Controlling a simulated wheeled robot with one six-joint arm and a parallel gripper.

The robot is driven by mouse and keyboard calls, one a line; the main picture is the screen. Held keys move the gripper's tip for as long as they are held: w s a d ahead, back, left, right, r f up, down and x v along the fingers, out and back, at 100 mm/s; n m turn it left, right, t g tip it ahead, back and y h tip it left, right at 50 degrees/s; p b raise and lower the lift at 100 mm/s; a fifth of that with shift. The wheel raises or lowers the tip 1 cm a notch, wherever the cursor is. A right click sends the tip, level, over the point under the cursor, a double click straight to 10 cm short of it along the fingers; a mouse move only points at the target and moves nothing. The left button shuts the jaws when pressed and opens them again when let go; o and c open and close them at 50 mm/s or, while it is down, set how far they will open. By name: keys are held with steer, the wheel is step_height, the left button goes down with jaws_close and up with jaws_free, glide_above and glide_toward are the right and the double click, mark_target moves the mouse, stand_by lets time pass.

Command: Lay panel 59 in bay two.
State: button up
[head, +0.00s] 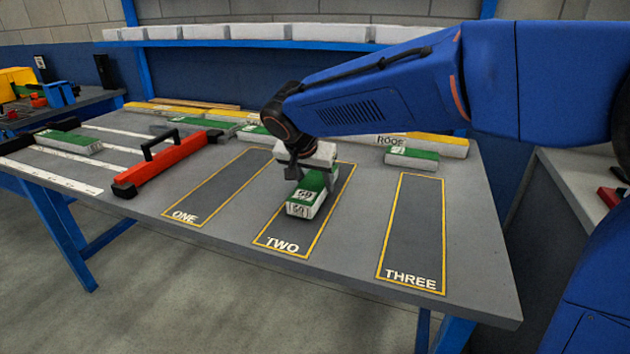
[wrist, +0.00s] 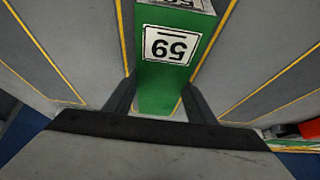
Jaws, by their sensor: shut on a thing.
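Panel 59 (head: 312,192) is a green-topped block with white sides and a white label reading 59. My gripper (head: 303,176) is shut on it from above. In the wrist view, panel 59 (wrist: 175,48) sits between the two dark fingers of my gripper (wrist: 158,100). Bay two (head: 287,240) is a dark strip with a yellow outline and the word TWO. The panel is over this bay, roughly in line with it. I cannot tell whether its underside touches the table. My gripper hides the far part of the bay.
Bay one (head: 214,192) on the left and bay three (head: 413,230) on the right are empty. A green panel (head: 411,157) lies behind bay three. Several panels and a ROOF strip (head: 428,143) line the back.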

steer(key=shift+f, duration=0.35)
steer(key=o, duration=1.1)
steer(key=shift+o, duration=0.2)
